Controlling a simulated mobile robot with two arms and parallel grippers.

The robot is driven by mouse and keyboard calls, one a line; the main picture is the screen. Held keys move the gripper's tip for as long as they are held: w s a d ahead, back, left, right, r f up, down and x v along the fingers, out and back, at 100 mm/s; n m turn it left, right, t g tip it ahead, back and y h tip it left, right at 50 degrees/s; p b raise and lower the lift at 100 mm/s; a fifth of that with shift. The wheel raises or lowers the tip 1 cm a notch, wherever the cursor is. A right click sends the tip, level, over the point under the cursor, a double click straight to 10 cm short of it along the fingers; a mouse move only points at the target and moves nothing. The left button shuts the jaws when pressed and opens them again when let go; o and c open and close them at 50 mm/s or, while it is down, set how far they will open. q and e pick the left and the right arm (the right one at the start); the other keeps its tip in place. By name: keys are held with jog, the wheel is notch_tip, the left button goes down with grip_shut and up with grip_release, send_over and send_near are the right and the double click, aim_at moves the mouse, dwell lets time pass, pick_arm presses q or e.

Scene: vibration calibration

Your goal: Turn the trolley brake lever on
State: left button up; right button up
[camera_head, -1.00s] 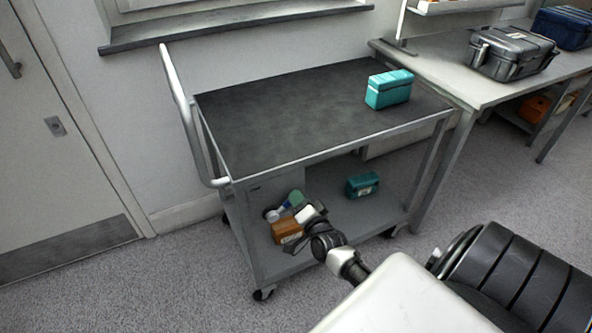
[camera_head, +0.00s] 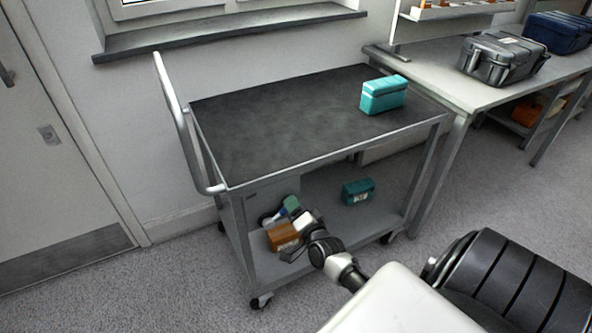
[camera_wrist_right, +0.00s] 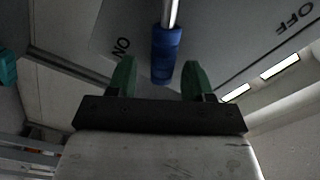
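The brake lever (camera_wrist_right: 166,50) has a blue grip on a metal rod. In the right wrist view its grip lies between the two green fingers of my right gripper (camera_wrist_right: 160,78), with gaps on both sides. The fingers are open. The panel behind carries the word ON to the left of the lever and OFF to the right. The lever's other end is out of frame. In the head view my right gripper (camera_head: 286,210) is low by the left end of the trolley (camera_head: 270,120), under its top. My left gripper is not in view.
A teal case (camera_head: 384,96) stands on the trolley top. A brown box (camera_head: 282,236) and a dark teal case (camera_head: 358,191) sit on its lower shelf. A workbench (camera_head: 470,85) with a black case (camera_head: 505,58) stands at right. Floor is clear at left.

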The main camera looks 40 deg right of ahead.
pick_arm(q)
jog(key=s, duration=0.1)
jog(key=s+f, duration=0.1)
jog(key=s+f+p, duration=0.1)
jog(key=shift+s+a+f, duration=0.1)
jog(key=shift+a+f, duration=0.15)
pick_arm(e)
jog(key=v, duration=1)
jog(key=shift+s, duration=0.4)
